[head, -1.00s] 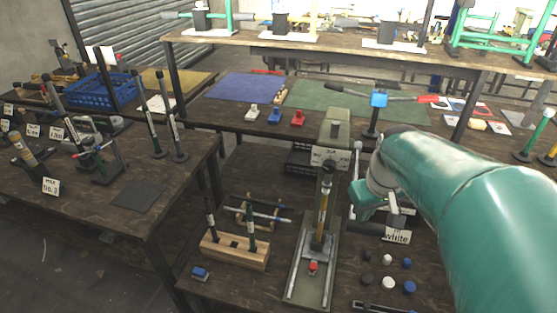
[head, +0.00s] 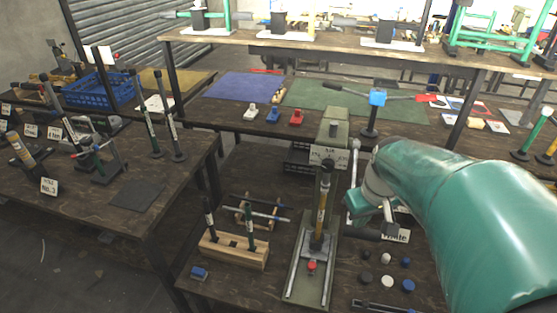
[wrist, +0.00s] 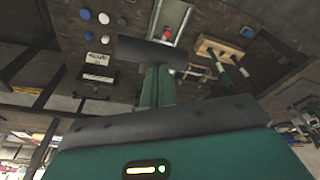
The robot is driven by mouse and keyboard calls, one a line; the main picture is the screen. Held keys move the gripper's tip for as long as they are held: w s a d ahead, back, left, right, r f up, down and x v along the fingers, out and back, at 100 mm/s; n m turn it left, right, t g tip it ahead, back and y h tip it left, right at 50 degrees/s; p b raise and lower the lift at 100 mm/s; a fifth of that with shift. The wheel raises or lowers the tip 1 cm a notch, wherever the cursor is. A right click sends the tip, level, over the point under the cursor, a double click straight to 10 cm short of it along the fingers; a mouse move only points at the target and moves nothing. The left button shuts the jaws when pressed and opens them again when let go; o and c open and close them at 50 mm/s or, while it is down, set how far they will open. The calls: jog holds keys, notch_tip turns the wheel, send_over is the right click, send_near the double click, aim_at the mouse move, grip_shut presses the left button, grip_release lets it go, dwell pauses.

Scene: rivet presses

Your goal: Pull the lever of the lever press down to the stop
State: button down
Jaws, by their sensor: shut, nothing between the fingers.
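The olive lever press (head: 334,132) stands at the middle of the near bench, with a sign on its head. A pale upright rod (head: 354,165), which looks like its lever arm, runs along its right side. Its lower end is close to my green gripper (head: 374,218). My gripper is shut and sits right of the press, low over the bench. In the wrist view its green fingers (wrist: 158,85) lie side by side. A dark bar (wrist: 152,52) crosses at their tips; I cannot tell whether it is the lever grip or touches them.
Small round caps (head: 386,258) lie right of the press base, near a white sign (head: 397,237). A wooden block with upright tools (head: 235,250) stands to the left. A red part (head: 312,266) sits on the press base. A raised shelf (head: 300,50) spans the back.

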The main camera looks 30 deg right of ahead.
jog(key=shift+f, duration=0.5)
jog(key=shift+x, duration=1.5)
jog(key=shift+s+d+f, duration=0.1)
jog(key=shift+d, duration=0.05)
jog(key=shift+d+x, duration=0.1)
jog(key=shift+x, duration=0.65)
jog(key=shift+d+x, duration=0.15)
jog(key=shift+x, duration=0.6)
jog(key=shift+f, duration=0.2)
jog(key=shift+w+d+f, duration=0.2)
jog(key=shift+f, duration=0.4)
jog(key=shift+w+d+f, duration=0.2)
jog(key=shift+w+f, duration=0.05)
jog(key=shift+f, duration=0.35)
